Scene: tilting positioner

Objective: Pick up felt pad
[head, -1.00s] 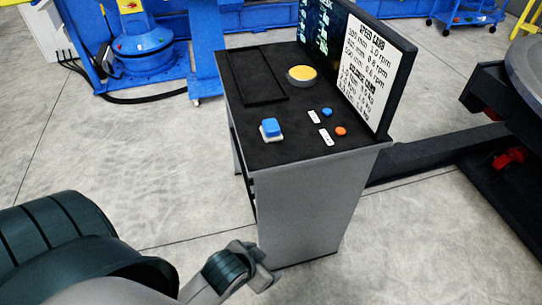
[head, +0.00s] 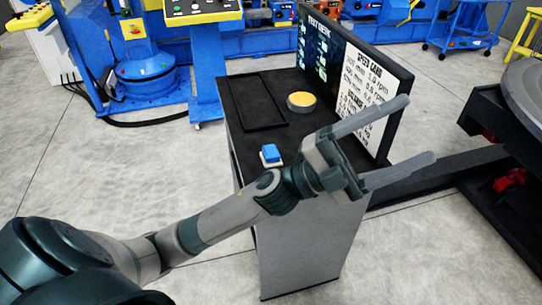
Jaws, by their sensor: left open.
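No piece is plainly marked as the felt pad. A round yellow-topped disc (head: 301,100) lies on the dark top of a grey stand (head: 305,250), and I cannot tell whether it is the pad. A small blue block on a light base (head: 270,154) sits nearer me on the same top. My left gripper (head: 420,128) is open, with nothing seen between its fingers. It is over the stand's right side, right of the disc and in front of the screen. It hides the top's near right part. My right gripper is not in view.
An upright screen and speed card board (head: 345,70) edges the stand's right side. A shallow black rectangular tray (head: 258,122) lies left of the disc. A large round dark machine (head: 510,140) stands at the right. Blue machinery lines the back. Open floor lies left of the stand.

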